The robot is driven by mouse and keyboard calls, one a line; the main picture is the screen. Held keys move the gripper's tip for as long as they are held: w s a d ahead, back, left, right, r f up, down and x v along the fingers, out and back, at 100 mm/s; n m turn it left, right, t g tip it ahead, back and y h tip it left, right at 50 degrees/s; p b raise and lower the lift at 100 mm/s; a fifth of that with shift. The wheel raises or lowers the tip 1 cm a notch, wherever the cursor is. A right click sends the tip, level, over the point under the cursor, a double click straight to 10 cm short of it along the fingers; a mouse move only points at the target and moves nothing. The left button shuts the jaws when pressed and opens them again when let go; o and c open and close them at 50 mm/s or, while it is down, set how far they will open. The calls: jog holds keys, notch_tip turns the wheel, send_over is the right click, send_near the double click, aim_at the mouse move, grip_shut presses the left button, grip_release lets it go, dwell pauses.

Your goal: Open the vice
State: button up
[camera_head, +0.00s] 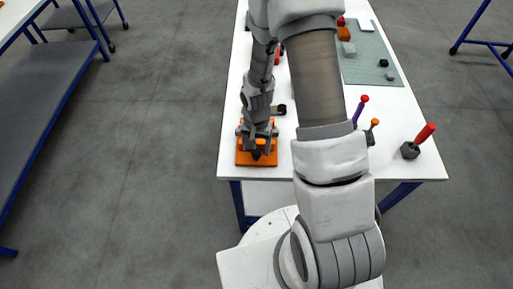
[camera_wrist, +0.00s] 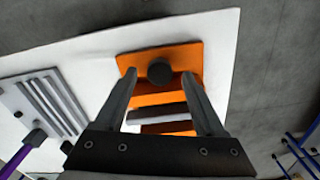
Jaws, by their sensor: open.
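The orange vice (camera_head: 243,158) lies near the left front corner of the white table. It also shows in the wrist view (camera_wrist: 187,56), with a round dark knob (camera_wrist: 160,72) at one end and light and dark bands between its orange blocks. My gripper (camera_head: 259,148) is over the vice, pointing down. In the wrist view my open gripper (camera_wrist: 159,75) has one finger on each side of the knob, with a gap to it on both sides. Whether the fingertips are level with the knob is unclear. My gripper partly hides the vice in the head view.
Screwdriver-like tools with a purple handle (camera_head: 359,110) and a red handle (camera_head: 425,133) stand right of my arm. A grey slotted plate (camera_wrist: 45,103) lies beside the vice. A green mat (camera_head: 375,62) with small parts is farther back. My arm hides the table's middle.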

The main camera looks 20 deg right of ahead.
jog(key=shift+f, duration=0.7)
grip_shut()
